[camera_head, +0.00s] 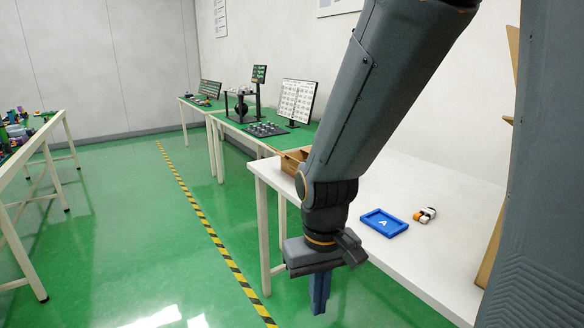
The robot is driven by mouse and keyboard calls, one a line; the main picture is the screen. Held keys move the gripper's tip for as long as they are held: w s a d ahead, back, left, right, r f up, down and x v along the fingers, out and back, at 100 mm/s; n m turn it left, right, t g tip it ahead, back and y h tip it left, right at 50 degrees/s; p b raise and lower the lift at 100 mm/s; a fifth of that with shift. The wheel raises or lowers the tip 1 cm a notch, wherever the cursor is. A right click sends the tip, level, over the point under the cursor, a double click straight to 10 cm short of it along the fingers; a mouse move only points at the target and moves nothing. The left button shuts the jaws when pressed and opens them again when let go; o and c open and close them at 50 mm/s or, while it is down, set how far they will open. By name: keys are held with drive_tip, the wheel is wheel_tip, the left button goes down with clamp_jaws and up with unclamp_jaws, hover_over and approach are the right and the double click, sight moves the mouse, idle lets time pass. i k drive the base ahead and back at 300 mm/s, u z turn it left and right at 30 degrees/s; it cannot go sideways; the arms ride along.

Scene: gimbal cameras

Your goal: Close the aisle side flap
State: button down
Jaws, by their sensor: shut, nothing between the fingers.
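My gripper (320,294) points straight down with its blue fingers shut and empty. It hangs beside the aisle-side long edge of the white table (420,262), over the green floor in this view. Tan, cardboard-like panels (491,252) show at the right edge, at the table's far right, with another piece higher up (513,48). They are mostly hidden behind a dark part of my arm. I cannot tell which of them is the aisle side flap or how far it is open. A brown open box (293,161) sits at the table's left end, partly behind my arm.
A blue tray marked A (384,223) and a small orange, white and black object (425,215) lie on the table. Green-topped tables (231,122) stand along the wall, another table (30,150) at left. The aisle floor with a striped line (203,217) is clear.

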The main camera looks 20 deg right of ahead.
sight(279, 153)
drive_tip(key=u, duration=0.8)
drive_tip(key=i, duration=0.65)
drive_tip(key=z, duration=1.3)
